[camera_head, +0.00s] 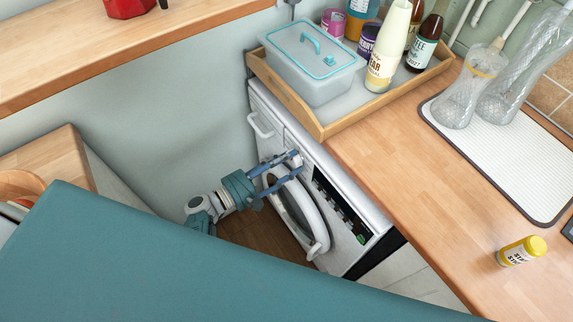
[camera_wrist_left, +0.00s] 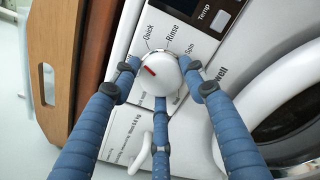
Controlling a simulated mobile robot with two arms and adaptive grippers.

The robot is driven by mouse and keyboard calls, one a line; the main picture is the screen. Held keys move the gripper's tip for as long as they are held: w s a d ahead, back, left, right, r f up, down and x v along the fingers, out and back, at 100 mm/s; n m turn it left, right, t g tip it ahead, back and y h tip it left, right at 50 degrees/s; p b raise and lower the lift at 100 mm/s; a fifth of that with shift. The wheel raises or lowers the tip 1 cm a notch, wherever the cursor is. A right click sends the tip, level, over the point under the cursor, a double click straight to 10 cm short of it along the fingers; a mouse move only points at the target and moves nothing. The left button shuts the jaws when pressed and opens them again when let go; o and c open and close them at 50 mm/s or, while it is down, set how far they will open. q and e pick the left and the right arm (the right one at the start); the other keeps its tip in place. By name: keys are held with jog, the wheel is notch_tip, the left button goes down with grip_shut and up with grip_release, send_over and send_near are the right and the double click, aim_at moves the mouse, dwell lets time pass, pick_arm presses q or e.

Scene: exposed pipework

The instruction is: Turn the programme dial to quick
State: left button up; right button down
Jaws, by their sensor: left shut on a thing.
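The programme dial (camera_wrist_left: 158,74) is a round white knob with a red mark on the front panel of a white washing machine (camera_head: 370,215). The red mark points to the upper left in the left wrist view. The words Quick, Rinse and Spin are printed around the upper side of the dial, with Quick at its upper left. My left gripper (camera_head: 288,167) has blue fingers, and they are shut around the dial in the left wrist view (camera_wrist_left: 160,78). In the head view, the gripper largely hides the dial. My right gripper is not in view.
The machine's round door (camera_head: 318,246) is beside the gripper. The worktop above carries a wooden tray (camera_head: 316,126) with a lidded box (camera_head: 312,75) and bottles, a draining mat (camera_head: 510,150) and a yellow pot (camera_head: 520,252). A wooden shelf (camera_head: 80,50) runs along the upper left.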

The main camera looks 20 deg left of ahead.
pick_arm(q)
jog(key=shift+d+r+m+b, duration=0.1)
jog(key=shift+d+m+b, duration=0.05)
jog(key=shift+m+b, duration=0.5)
jog(key=shift+d+r+m+b, duration=0.1)
jog(key=shift+m+b, duration=0.35)
jog(key=shift+m, duration=0.6)
jog(key=o, duration=0.9)
jog(key=shift+c, duration=0.2)
jog(key=shift+o, duration=1.4)
jog(key=shift+s+d, duration=0.1)
jog(key=shift+s+a+f, duration=0.15)
jog(key=shift+a, duration=0.15)
jog(key=v, duration=1.1)
jog(key=shift+s, duration=0.2)
